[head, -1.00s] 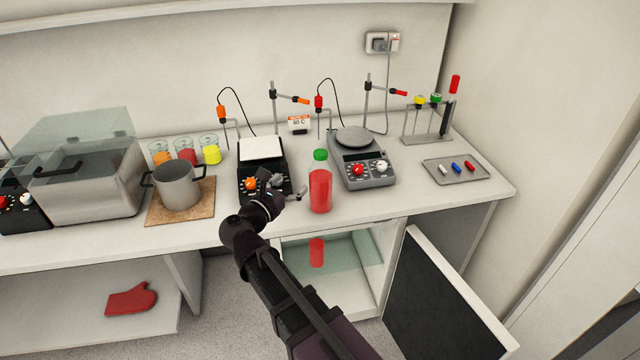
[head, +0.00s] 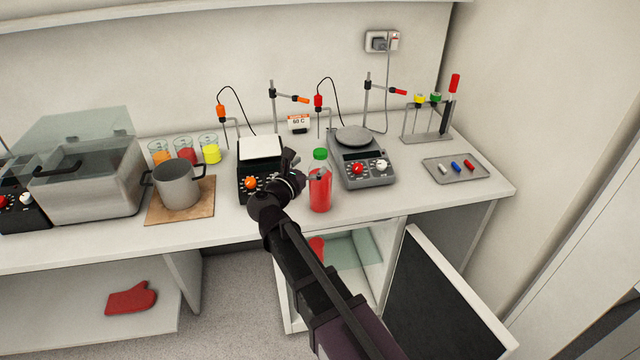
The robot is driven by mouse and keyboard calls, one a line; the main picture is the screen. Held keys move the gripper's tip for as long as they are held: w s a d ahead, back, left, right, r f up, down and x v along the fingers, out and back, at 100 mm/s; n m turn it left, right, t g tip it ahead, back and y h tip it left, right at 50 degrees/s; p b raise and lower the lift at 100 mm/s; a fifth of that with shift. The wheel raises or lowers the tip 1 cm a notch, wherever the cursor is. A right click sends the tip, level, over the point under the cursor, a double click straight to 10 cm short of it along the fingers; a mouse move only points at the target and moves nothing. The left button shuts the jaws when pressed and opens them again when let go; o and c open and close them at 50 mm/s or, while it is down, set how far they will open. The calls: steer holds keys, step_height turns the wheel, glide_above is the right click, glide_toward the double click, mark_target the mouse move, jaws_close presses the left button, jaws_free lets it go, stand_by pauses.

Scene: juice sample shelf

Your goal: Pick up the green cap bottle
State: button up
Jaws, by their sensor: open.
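The green cap bottle (head: 320,188) stands upright on the front of the white bench. It is clear, filled with red liquid, and its cap is green. My gripper (head: 302,168) is open just to the left of the bottle, at about the height of its upper half. One finger appears to reach the bottle's left side; I cannot tell whether it touches. The other finger points up behind, in front of the hot plate.
A hot plate with white top (head: 261,150) is close behind my gripper. A steel pot (head: 178,184) sits on a board at left, a small tray (head: 440,174) at right. The cabinet door (head: 440,300) below hangs open.

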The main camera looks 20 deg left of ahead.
mark_target(316, 157)
steer(key=shift+w, duration=0.15)
steer(key=shift+x, duration=2.5)
steer(key=shift+r, duration=0.15)
steer(key=c, duration=1.3)
steer(key=shift+r+p, duration=0.15)
steer(key=shift+p, duration=0.2)
